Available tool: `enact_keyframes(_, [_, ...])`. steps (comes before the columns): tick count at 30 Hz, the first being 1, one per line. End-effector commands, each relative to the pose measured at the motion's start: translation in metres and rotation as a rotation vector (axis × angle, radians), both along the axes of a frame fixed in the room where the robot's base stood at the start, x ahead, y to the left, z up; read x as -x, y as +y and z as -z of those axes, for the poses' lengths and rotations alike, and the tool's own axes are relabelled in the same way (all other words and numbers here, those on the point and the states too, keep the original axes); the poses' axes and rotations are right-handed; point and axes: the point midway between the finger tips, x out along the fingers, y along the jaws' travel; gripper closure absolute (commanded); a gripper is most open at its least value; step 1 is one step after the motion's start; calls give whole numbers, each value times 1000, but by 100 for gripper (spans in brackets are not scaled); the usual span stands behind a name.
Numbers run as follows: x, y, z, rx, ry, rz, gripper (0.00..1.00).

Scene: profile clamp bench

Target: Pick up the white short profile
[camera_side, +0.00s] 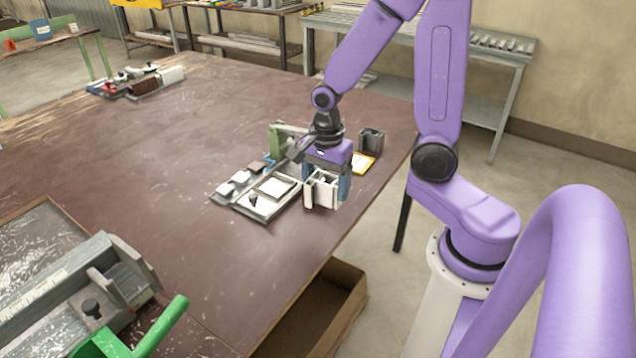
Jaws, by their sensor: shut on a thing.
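The white short profile (312,193) is a small pale block with an open, channelled end, near the right edge of the brown table. My gripper (326,180) points down over it and is shut on it, with a blue finger showing at its right side. The other finger is mostly hidden. I cannot tell whether the profile touches the table. A light fixture plate (262,207) with a raised square pad and a dark knob lies just left of the profile.
A green clamp (281,138) stands behind my gripper. A grey profile block (371,139) and a yellow item (362,162) are to the right. A large grey vise (90,300) with a green handle fills the lower left. The table's middle left is clear.

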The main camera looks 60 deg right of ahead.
Motion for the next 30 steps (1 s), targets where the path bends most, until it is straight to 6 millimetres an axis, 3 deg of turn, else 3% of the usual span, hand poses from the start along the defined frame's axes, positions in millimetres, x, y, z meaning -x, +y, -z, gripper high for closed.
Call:
enact_keyframes(21, [49, 2, -22, -1, -2, -1, 52])
enact_keyframes(30, [54, 3, -26, 0, -1, 2, 52])
